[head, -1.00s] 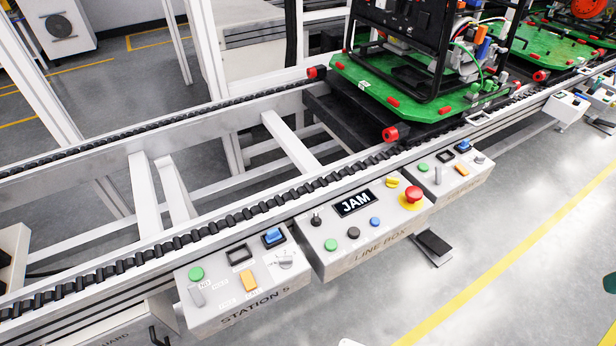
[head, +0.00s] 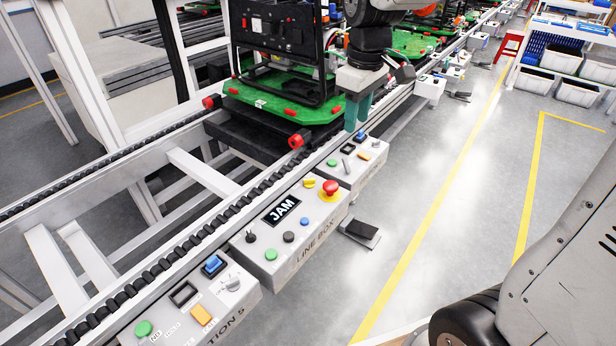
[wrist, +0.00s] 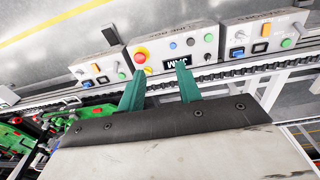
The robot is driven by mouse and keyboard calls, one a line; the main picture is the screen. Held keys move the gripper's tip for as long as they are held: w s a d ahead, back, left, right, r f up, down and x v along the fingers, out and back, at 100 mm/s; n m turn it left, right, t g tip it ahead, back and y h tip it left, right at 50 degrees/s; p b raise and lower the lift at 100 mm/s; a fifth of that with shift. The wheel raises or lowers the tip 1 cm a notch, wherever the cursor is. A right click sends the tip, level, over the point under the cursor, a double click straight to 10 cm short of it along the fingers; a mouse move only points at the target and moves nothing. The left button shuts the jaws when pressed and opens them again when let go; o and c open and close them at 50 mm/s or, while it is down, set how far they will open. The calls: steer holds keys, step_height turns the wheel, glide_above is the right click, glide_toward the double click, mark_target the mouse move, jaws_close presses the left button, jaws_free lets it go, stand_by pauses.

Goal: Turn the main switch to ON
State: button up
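The line box (head: 290,232) is a light grey panel with a JAM display (head: 282,210), a red mushroom button (head: 330,188), a yellow knob (head: 310,182), several round buttons and a small black rotary knob (head: 250,236). No label legibly reads main switch or ON, so I cannot tell which control it is. My gripper (head: 358,112) points down beyond the line box, near the pallet's front edge. In the wrist view its two teal fingers (wrist: 160,68) are apart and empty, with the line box (wrist: 228,43) in front of them.
A station box (head: 195,312) with a grey selector (head: 232,284) stands nearer, and another (head: 352,172) stands beyond the line box. A green pallet (head: 282,106) with a black frame sits on the conveyor. Clear floor and yellow lines lie to the right.

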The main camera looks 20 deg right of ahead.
steer(key=w+f+n, duration=0.2)
steer(key=w+f, duration=0.3)
steer(key=w, duration=0.3)
steer(key=n, duration=0.7)
glide_above(309, 179)
steer(key=shift+g, duration=0.4)
step_height(309, 179, down, 24)
steer(key=shift+s+r, duration=0.1)
steer(key=shift+r, duration=0.05)
step_height(309, 179, down, 7)
steer(key=shift+r, duration=0.1)
steer(key=shift+f, duration=0.7)
jaws_close()
